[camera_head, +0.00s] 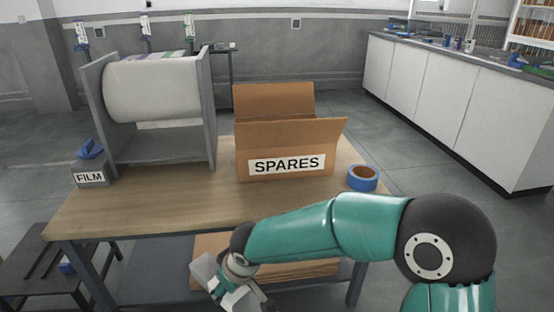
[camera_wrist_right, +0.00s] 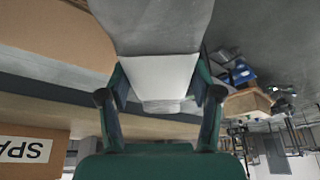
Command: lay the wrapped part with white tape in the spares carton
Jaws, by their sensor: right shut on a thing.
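The spares carton (camera_head: 285,135) stands on the wooden table with its flaps up and a SPARES label on its front. Its label also shows upside down in the right wrist view (camera_wrist_right: 25,150). My right gripper (camera_head: 228,282) is low in front of the table's near edge, below and left of the carton. In the right wrist view my right gripper (camera_wrist_right: 160,88) is shut on a grey wrapped part (camera_wrist_right: 160,25) with a white tape band (camera_wrist_right: 160,72) between the fingers. The wrapped part shows small in the head view (camera_head: 203,270). My left gripper is not in view.
On the table (camera_head: 150,215), a large film roll (camera_head: 155,90) sits in a grey stand at left, beside a FILM box (camera_head: 90,172). A blue tape roll (camera_head: 363,178) lies right of the carton. Flat cardboard (camera_head: 300,270) lies beneath the table. The table's front left is clear.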

